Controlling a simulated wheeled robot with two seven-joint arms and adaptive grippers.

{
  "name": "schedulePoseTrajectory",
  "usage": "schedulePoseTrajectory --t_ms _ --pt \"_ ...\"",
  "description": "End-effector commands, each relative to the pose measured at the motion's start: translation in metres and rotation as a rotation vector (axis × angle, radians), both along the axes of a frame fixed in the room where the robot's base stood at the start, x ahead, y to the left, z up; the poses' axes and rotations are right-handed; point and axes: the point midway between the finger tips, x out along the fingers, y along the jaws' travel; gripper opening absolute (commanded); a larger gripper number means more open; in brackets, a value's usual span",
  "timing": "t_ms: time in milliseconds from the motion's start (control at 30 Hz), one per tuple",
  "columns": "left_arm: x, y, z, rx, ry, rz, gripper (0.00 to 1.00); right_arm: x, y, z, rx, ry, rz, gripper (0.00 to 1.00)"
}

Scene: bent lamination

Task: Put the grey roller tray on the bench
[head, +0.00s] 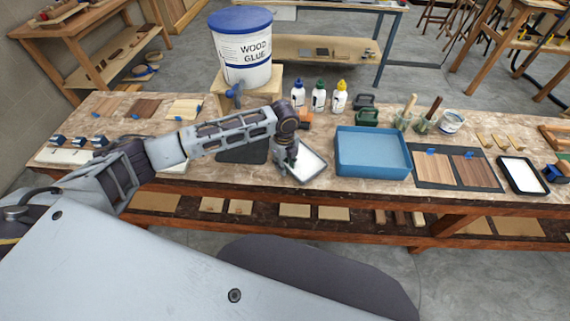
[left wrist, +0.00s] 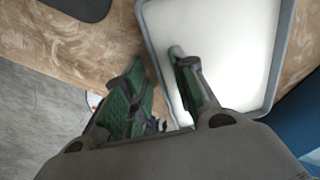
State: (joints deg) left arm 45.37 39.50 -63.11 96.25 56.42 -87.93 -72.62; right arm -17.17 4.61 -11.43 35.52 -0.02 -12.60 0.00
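The grey roller tray (head: 311,168) has a white inside and a grey rim. It appears to rest on the bench (head: 345,193) near the front edge, turned at an angle, left of a blue bin. I cannot tell whether all of it touches the bench top. My left gripper (head: 287,160) is at the tray's left side. In the left wrist view, the left gripper (left wrist: 160,75) has its fingers apart, with the rim of the tray (left wrist: 225,50) between them, one finger outside and one over the white inside. My right gripper is not in view.
A blue bin (head: 372,153) stands right of the tray, and a dark mat (head: 243,152) lies left of it. Glue bottles (head: 319,97) and a large glue bucket (head: 243,50) stand behind. A black-rimmed white tray (head: 522,176) lies far right.

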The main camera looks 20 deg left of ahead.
Motion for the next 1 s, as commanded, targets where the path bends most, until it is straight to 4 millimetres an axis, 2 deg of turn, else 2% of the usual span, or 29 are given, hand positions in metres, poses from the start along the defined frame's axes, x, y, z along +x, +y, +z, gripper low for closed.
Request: schedulePoseTrajectory --t_ms 133,333,733,1000 --pt "0.0 0.0 0.005 -0.001 -0.001 0.0 0.27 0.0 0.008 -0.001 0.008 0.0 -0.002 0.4" --pt "0.0 0.0 0.021 -0.001 -0.001 0.0 0.27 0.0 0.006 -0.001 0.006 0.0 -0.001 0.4" --pt "0.0 0.0 0.079 -0.002 -0.003 0.0 0.27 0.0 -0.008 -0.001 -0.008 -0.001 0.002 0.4" --pt "-0.001 0.001 0.112 -0.001 -0.001 0.001 0.27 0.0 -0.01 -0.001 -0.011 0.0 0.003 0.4"
